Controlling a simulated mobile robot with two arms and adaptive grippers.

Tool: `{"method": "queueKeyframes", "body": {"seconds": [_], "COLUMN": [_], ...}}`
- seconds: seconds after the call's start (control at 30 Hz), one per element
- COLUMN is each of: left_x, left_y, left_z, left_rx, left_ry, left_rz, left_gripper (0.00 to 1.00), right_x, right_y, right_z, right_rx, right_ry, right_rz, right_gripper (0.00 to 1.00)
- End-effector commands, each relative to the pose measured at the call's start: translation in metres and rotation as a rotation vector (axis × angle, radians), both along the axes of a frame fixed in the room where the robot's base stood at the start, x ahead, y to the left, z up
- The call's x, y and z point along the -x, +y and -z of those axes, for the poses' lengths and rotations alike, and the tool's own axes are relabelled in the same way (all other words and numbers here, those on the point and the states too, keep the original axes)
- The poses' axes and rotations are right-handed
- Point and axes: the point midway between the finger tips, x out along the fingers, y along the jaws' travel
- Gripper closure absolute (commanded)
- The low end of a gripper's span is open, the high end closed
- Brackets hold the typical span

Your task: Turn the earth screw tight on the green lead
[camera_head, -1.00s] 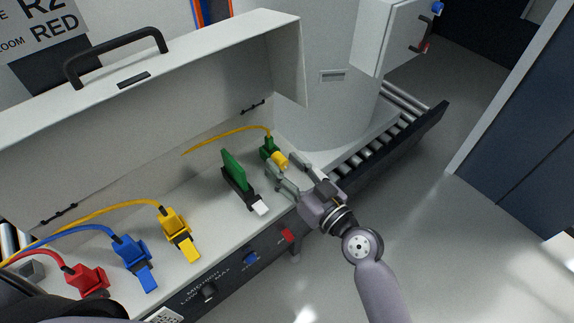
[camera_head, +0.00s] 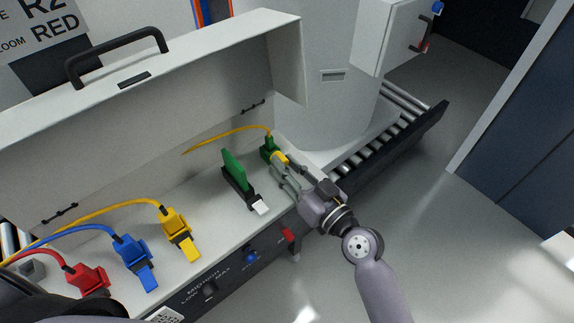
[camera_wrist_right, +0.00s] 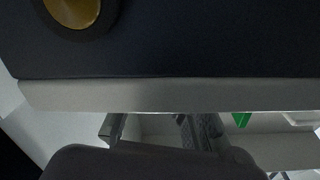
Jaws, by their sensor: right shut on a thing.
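The green earth lead's clamp block (camera_head: 267,147) sits at the far right end of the open panel box, with a yellow cable running into it. The yellow earth screw (camera_head: 279,158) sticks out of the block toward me. My right gripper (camera_head: 283,169) is shut on the yellow screw, its fingers partly covering it. The wrist view is mostly filled by a dark surface, and the screw cannot be made out there. My left gripper is not in view.
A green upright board (camera_head: 233,170) in a black holder stands left of my right gripper. Yellow (camera_head: 174,223), blue (camera_head: 130,251) and red (camera_head: 86,279) plugs sit further left. The raised lid (camera_head: 200,75) stands behind. Open floor lies to the right.

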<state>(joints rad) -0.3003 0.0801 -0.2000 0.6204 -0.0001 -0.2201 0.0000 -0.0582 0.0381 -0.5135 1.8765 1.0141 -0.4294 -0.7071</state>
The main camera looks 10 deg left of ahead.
Motion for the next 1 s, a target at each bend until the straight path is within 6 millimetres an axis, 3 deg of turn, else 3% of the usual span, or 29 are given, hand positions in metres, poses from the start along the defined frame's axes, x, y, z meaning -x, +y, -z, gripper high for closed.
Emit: {"method": "queueKeyframes", "body": {"seconds": [0.37,0.4,0.7,1.0], "left_x": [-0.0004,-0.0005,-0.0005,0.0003], "left_y": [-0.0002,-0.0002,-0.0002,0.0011], "left_z": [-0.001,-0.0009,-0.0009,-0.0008], "left_rx": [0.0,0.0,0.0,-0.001], "left_ry": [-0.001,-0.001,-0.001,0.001], "left_rz": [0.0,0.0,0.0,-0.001], "left_gripper": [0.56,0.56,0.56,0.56], "right_x": [0.0,0.0,0.0,0.0005], "right_y": [0.0002,0.0002,0.0002,-0.0006], "right_z": [-0.0008,-0.0008,-0.0007,-0.0002], "right_rx": [-0.033,-0.033,-0.033,-0.032], "right_ry": [0.04,0.039,0.039,0.04], "right_rz": [0.0,0.0,0.0,0.0], "right_gripper": [1.0,0.76,0.56,0.56]}}
